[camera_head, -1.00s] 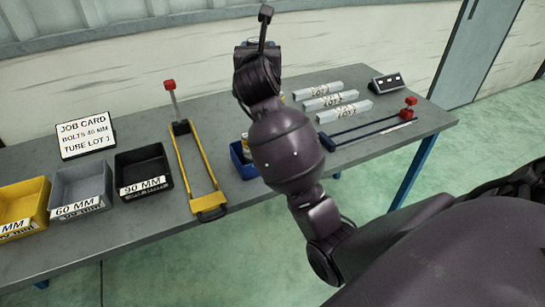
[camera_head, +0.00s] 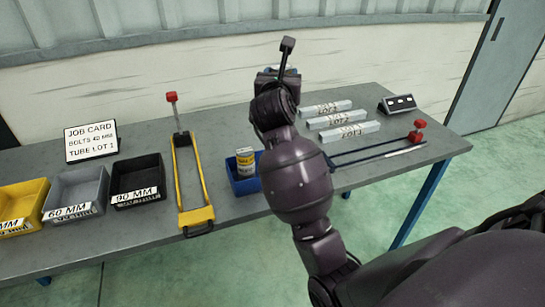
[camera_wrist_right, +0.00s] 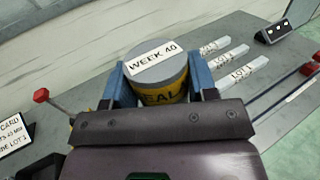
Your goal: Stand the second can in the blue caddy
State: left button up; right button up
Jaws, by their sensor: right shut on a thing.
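My right gripper (camera_wrist_right: 160,80) is shut on a can (camera_wrist_right: 158,72) with a grey top labelled "WEEK 40" and a yellow "SEAL" band. The blue fingers press its two sides. In the head view my right arm hides this can and the fingertips; the wrist is over the back of the table. The blue caddy (camera_head: 244,187) stands on the table, left of my forearm, its right part hidden. Another can (camera_head: 245,161), white and yellow, stands upright in the caddy's visible part. My left gripper is not in view.
A yellow-framed tool with a red knob (camera_head: 182,180) lies left of the caddy. Black (camera_head: 137,178), grey (camera_head: 76,192) and yellow bins stand further left, with a job card (camera_head: 91,142) behind. Labelled grey bars (camera_head: 340,132) and a dark blue tool (camera_head: 375,153) lie right.

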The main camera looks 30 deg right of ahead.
pick_arm(q)
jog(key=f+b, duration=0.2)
jog(key=b, duration=0.1)
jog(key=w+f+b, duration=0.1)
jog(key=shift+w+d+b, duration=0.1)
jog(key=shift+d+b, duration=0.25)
jog(key=shift+b, duration=0.05)
pick_arm(e)
notch_tip(320, 180, down, 18)
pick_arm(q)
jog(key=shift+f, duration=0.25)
pick_arm(e)
jog(key=shift+f, duration=0.4)
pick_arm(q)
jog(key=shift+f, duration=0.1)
pick_arm(e)
jog(key=shift+f, duration=0.25)
jog(key=o, duration=1.1)
jog(key=shift+c, duration=0.2)
